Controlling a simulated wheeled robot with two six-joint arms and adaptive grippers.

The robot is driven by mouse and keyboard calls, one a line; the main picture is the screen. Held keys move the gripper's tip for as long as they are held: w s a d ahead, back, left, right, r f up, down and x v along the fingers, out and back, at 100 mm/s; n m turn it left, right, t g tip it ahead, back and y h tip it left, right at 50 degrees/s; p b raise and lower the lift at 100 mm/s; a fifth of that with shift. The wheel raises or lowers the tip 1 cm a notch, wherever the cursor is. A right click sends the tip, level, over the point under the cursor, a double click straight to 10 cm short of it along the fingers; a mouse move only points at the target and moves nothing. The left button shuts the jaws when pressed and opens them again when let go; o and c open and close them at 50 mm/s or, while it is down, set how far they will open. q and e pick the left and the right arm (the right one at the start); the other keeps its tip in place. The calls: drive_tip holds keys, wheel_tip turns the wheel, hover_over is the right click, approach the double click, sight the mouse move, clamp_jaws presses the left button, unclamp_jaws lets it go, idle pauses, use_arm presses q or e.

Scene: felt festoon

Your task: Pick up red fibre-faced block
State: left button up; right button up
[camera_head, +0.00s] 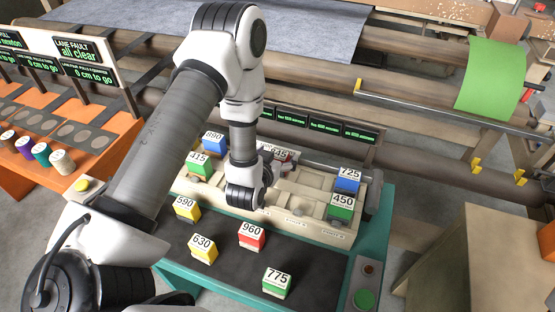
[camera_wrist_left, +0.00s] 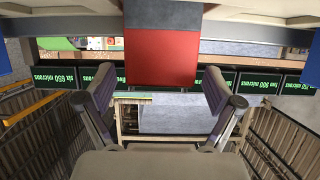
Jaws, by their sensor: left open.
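A red block (camera_head: 251,235) with a white top marked 960 stands on the dark front mat. Another red block (camera_head: 279,154) sits in the cream rack (camera_head: 300,228), partly hidden by my left arm. In the left wrist view a red block with a grey face (camera_wrist_left: 162,58) is at the top centre, in line with the gap between my fingers. I cannot tell which red block this is. My left gripper (camera_wrist_left: 159,72) is open, one finger on each side of the gap. Its fingertips are hidden in the head view. My right gripper is not in view.
Yellow blocks (camera_head: 202,249) and a green block (camera_head: 277,284) stand on the mat. Blue (camera_head: 348,180) and green blocks (camera_head: 341,207) sit at the rack's right end. Green-lettered displays (camera_head: 325,127) stand behind the rack. Spools (camera_head: 62,161) stand at left.

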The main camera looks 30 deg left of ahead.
use_arm(q)
drive_tip(key=shift+w+f, duration=0.15)
drive_tip(key=shift+w, duration=0.05)
drive_tip(key=shift+s, duration=0.1)
drive_tip(key=c, duration=1.3)
drive_tip(key=shift+c, duration=0.2)
drive_tip(key=shift+r, duration=0.2)
